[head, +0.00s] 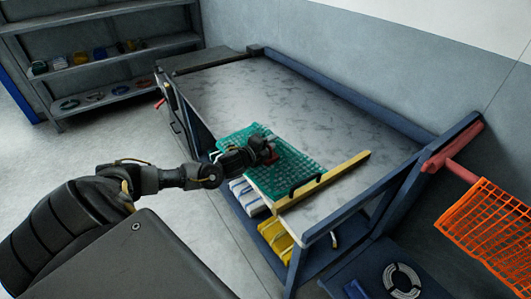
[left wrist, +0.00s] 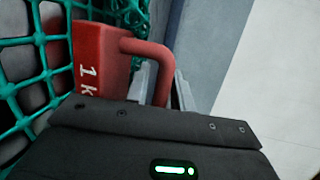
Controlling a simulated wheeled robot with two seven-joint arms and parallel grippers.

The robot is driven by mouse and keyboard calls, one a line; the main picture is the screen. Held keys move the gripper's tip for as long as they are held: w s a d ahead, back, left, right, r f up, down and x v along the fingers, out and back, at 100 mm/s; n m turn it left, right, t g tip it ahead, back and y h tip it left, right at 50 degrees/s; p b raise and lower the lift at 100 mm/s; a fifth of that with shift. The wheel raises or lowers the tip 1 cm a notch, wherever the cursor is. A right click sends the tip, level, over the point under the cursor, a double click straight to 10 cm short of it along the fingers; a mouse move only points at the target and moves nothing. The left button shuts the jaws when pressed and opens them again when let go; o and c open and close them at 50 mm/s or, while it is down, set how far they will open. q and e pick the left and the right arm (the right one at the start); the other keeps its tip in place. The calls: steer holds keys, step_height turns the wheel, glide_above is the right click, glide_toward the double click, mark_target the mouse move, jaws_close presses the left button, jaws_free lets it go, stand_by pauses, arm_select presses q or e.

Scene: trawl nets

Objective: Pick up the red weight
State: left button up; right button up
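The red weight (left wrist: 98,60), marked with a white "1 k" and more that is hidden, fills the upper left of the left wrist view. Its red handle (left wrist: 152,56) curves down between the two grey fingers of my left gripper (left wrist: 160,88), which lie close against it on both sides. Whether the weight touches the net cannot be told. My right gripper is not in view.
The net lies on a grey table (head: 330,115) with a blue frame, beside a yellow bar (head: 325,179). Blue-and-white and yellow bundles sit below the near edge. An orange grid (head: 490,230) is at right, shelves (head: 110,60) at back left. The table's far part is clear.

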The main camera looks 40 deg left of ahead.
arm_select(q)
jaws_close()
stand_by(0.4)
stand_by(0.8)
steer(key=shift+r, duration=0.1)
